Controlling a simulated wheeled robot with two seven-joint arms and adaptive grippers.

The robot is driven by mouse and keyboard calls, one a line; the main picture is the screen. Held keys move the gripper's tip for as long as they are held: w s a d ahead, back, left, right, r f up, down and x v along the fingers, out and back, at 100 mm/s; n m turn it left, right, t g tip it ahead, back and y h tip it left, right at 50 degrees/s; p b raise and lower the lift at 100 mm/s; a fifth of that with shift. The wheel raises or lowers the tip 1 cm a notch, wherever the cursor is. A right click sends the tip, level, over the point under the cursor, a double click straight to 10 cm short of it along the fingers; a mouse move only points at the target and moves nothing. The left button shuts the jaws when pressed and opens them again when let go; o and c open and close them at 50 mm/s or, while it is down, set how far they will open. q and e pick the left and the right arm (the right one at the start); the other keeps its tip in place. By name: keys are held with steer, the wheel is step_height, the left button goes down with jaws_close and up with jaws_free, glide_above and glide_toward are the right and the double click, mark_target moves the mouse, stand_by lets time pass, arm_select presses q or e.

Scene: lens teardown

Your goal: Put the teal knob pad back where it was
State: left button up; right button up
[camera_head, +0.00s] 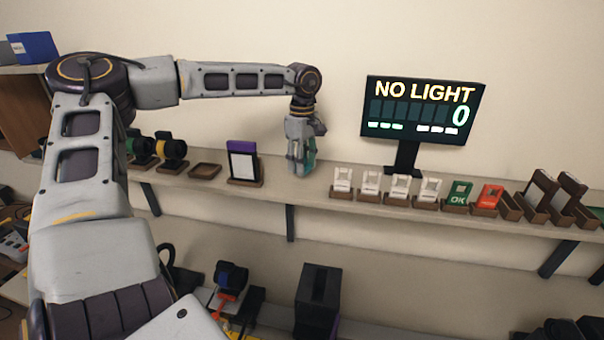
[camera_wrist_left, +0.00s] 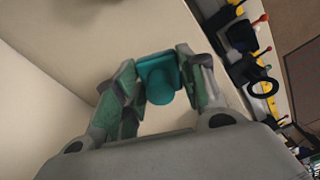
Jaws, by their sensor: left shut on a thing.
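The teal knob pad (camera_wrist_left: 160,82) shows in the left wrist view as a teal square plate with a round knob. My left gripper (camera_wrist_left: 156,90) is shut on it, with green finger pads on both sides of it. In the head view my left gripper (camera_head: 301,165) points down at the wall shelf (camera_head: 322,205), between the purple-topped card stand and the sign. Only a little teal shows between its fingers there. I cannot tell whether the pad touches the shelf. My right gripper is not in view.
An empty brown tray (camera_head: 205,171) and a purple-topped card stand (camera_head: 243,163) are left of the gripper. White cards in holders (camera_head: 371,182), a green OK card (camera_head: 458,195) and a red card (camera_head: 489,196) stand to the right. A sign reading NO LIGHT (camera_head: 421,110) rises behind them.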

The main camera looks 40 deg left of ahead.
mark_target(302, 185)
arm_select(q)
steer(key=shift+f, duration=0.45)
steer(key=shift+f, duration=0.1)
steer(key=shift+f+p, duration=0.55)
steer(key=shift+f, duration=1.2)
steer(key=shift+f, duration=0.15)
steer(key=o, duration=1.1)
steer(key=shift+c, duration=0.2)
steer(key=shift+r, duration=0.2)
